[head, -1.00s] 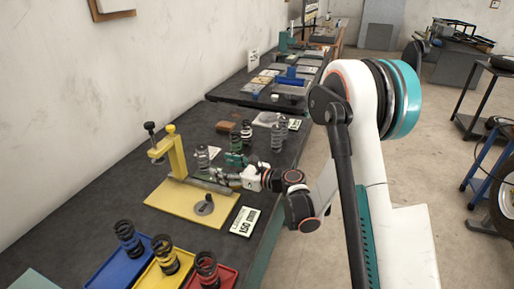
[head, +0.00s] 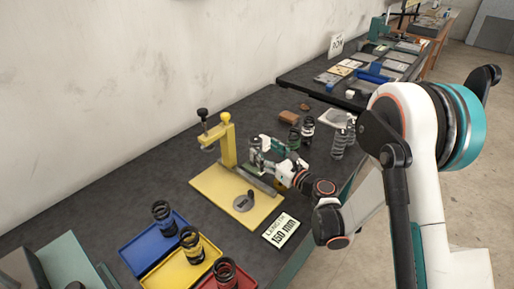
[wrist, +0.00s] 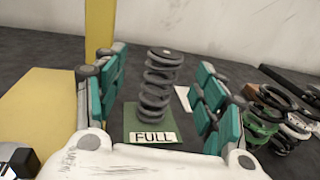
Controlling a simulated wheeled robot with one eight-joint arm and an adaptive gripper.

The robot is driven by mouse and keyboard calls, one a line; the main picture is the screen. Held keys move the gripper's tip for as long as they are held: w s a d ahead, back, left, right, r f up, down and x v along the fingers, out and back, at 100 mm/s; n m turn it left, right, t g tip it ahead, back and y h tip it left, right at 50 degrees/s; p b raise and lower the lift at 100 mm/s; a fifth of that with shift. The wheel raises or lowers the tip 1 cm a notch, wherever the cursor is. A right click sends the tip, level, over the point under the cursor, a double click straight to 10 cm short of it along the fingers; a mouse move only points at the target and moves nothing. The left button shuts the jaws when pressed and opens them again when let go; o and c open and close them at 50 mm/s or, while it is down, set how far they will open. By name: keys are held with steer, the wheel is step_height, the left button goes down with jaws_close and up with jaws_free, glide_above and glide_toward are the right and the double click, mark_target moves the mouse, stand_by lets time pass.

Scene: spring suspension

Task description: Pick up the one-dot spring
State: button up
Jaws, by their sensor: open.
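A grey coil spring (wrist: 160,78) stands upright on a green pad marked FULL (wrist: 152,137) in the wrist view. No dot mark is readable on it, so I cannot tell whether it is the one-dot spring. My gripper (wrist: 160,70) is open, with one teal finger pad on each side of the spring and visible gaps between. In the head view my gripper (head: 266,148) is low over the table beside the yellow stand, partly hiding this spring (head: 254,145).
The yellow stand (head: 228,150) with its base plate is close on the left. Several other springs (head: 340,142) stand to the right, some near my right finger. Blue (head: 140,240), yellow and red trays with springs sit at the front. A 150 mm length card (head: 281,231) lies near the edge.

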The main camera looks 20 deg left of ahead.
mark_target(260, 145)
steer(key=shift+w+b+x, duration=0.15)
steer(key=shift+b+x, duration=0.35)
steer(key=shift+x, duration=1.2)
steer(key=shift+w+b+x, duration=0.15)
steer(key=shift+b+x, duration=0.35)
steer(key=shift+x, duration=1.15)
steer(key=shift+d+r, duration=0.1)
steer(key=shift+d, duration=0.1)
steer(key=c, duration=1.3)
